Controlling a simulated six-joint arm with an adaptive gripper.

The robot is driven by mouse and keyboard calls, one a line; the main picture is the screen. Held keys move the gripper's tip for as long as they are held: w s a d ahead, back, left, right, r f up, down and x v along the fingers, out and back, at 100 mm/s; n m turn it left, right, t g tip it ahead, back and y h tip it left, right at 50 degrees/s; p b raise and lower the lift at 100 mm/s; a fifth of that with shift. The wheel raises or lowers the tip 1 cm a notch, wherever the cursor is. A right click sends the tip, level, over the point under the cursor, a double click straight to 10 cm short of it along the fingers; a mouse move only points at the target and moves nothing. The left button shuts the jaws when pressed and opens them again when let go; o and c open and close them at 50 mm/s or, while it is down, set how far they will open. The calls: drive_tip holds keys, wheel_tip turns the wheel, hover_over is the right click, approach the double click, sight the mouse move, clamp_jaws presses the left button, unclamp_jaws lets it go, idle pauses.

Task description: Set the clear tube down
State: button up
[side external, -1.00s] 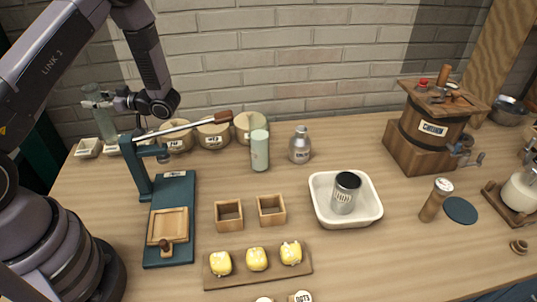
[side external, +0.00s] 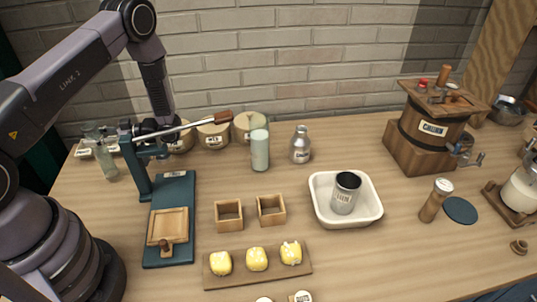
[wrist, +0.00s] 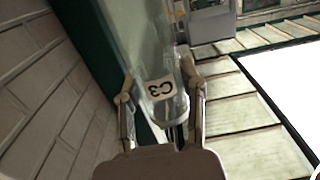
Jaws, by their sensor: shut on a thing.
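The green press (side external: 140,170) with its long lever stands right beside my gripper. A pale green cylinder (side external: 260,150) and a metal bottle (side external: 300,146) stand farther right.

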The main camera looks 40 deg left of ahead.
drive_tip(key=shift+f, duration=0.85)
idle(0.3)
drive_tip(key=o, duration=1.2)
drive_tip(key=shift+o, duration=0.2)
